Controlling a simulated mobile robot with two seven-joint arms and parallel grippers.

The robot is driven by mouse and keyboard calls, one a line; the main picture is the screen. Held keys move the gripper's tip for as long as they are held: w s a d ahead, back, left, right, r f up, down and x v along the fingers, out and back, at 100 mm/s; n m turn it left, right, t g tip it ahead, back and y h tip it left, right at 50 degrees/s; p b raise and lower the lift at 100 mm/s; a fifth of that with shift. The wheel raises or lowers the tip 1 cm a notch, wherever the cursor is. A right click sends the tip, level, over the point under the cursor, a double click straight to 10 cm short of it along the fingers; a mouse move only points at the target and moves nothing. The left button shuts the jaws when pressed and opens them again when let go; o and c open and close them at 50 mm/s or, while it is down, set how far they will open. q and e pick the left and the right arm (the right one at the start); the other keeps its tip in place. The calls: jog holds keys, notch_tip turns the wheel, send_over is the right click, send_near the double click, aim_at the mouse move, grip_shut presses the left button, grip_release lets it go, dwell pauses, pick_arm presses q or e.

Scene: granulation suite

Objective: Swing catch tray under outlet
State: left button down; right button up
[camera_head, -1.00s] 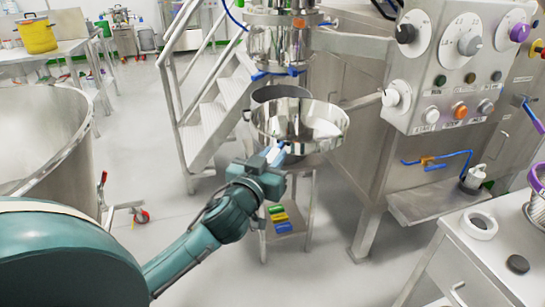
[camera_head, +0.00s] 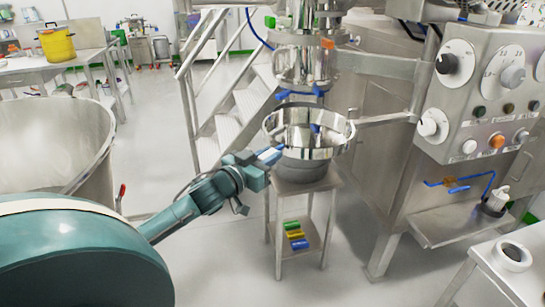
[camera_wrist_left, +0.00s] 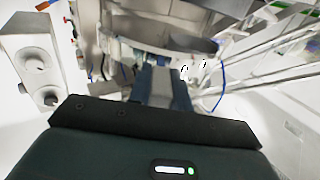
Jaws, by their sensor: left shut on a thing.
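The catch tray (camera_head: 332,148) is a shiny round steel bowl on a swing arm (camera_head: 388,119) reaching left from the machine. The outlet (camera_head: 303,70) is a steel column end with blue clamps, above the tray and overlapping its back rim in the head view. My left gripper (camera_head: 272,156) is shut at the tray's near left side, on what looks like its blue handle; the fingers hide most of the grip. In the left wrist view my gripper (camera_wrist_left: 160,88) points toward curved steel. My right gripper is not in view.
A grey pot (camera_head: 302,174) on a steel stand (camera_head: 326,184) is below the tray. Colored blocks (camera_head: 294,236) lie on the stand's lower shelf. The control panel (camera_head: 490,95) is at right, stairs (camera_head: 225,125) behind, a large steel vessel (camera_head: 50,145) at left.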

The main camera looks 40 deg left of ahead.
pick_arm(q)
jog(key=shift+a+f, duration=0.1)
jog(key=shift+a, duration=0.05)
jog(key=c, duration=1.3)
grip_release()
jog(key=shift+w, duration=0.1)
jog(key=s, duration=1.3)
jog(key=shift+s+a, duration=0.1)
